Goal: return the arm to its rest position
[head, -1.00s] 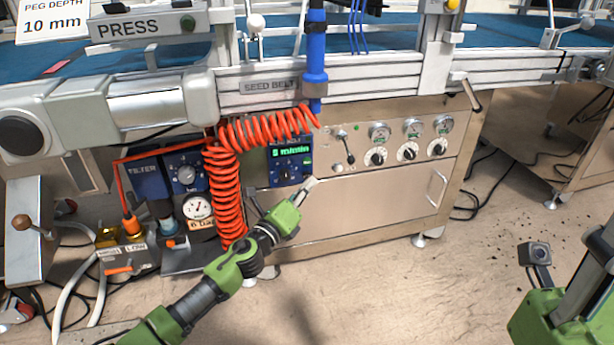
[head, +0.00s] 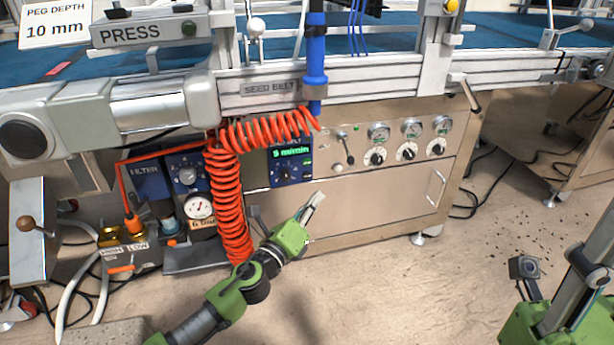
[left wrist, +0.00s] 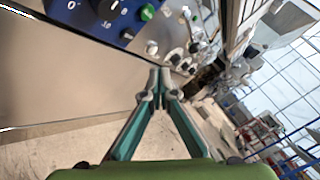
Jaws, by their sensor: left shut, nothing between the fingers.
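My left gripper (head: 314,205) is shut and empty. In the head view it is in front of the cabinet's metal front panel, below the blue control box (head: 291,163), which has a green display reading about 5 m/min. In the left wrist view the two fingers (left wrist: 160,78) meet at their tips, and the blue box (left wrist: 95,15) is at the upper left, apart from them. Of my right arm, only green and grey links show at the lower right of the head view; its fingers are not in view.
The orange coiled hose (head: 228,200) hangs just left of my left gripper. A pressure gauge (head: 199,207) and valves stand further left. A row of dials (head: 407,152) and a lever (head: 346,150) are on the panel to the right. The floor (head: 400,290) between my arms is clear.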

